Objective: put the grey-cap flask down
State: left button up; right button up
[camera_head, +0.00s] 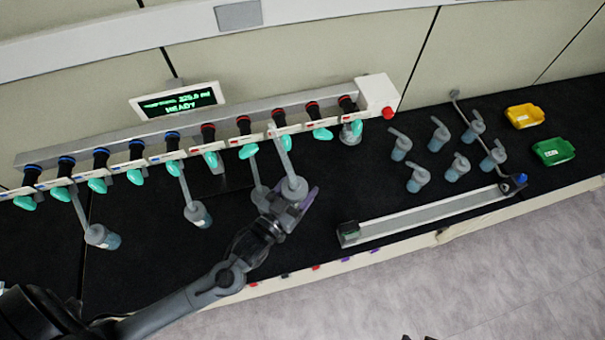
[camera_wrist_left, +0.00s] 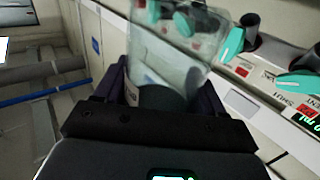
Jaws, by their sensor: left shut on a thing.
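The grey-cap flask (camera_head: 293,186) is held in my left gripper (camera_head: 290,203), in front of the manifold's right half. Its long grey neck rises toward the manifold valves; whether it touches a port I cannot tell. In the left wrist view the flask's clear glass body (camera_wrist_left: 175,55) stands between the fingers of my left gripper (camera_wrist_left: 165,90), which is shut on it. My right gripper is not in view.
Several capped flasks (camera_head: 458,168) stand on the black bench at right. A long grey rail (camera_head: 430,215), yellow bin (camera_head: 524,116) and green bin (camera_head: 553,151) lie nearby.

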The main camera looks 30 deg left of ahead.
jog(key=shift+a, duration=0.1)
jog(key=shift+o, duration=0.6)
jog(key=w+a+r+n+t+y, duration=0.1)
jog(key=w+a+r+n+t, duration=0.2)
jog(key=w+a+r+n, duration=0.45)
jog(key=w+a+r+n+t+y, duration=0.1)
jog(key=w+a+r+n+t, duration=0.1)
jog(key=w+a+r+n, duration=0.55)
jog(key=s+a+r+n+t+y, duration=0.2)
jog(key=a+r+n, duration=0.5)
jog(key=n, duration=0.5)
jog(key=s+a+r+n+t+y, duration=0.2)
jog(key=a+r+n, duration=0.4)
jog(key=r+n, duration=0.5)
pick_arm(q)
jog(key=d+r+m+g+h, duration=0.2)
jog(key=d+r+h, duration=0.3)
jog(key=r, duration=0.4)
jog(key=d+r+m+g+h, duration=0.2)
jog(key=d+r+m+h, duration=0.3)
jog(key=d+r, duration=0.2)
jog(key=shift+s+d+r, duration=0.35)
jog(key=shift+s+r, duration=0.1)
jog(key=shift+r, duration=0.55)
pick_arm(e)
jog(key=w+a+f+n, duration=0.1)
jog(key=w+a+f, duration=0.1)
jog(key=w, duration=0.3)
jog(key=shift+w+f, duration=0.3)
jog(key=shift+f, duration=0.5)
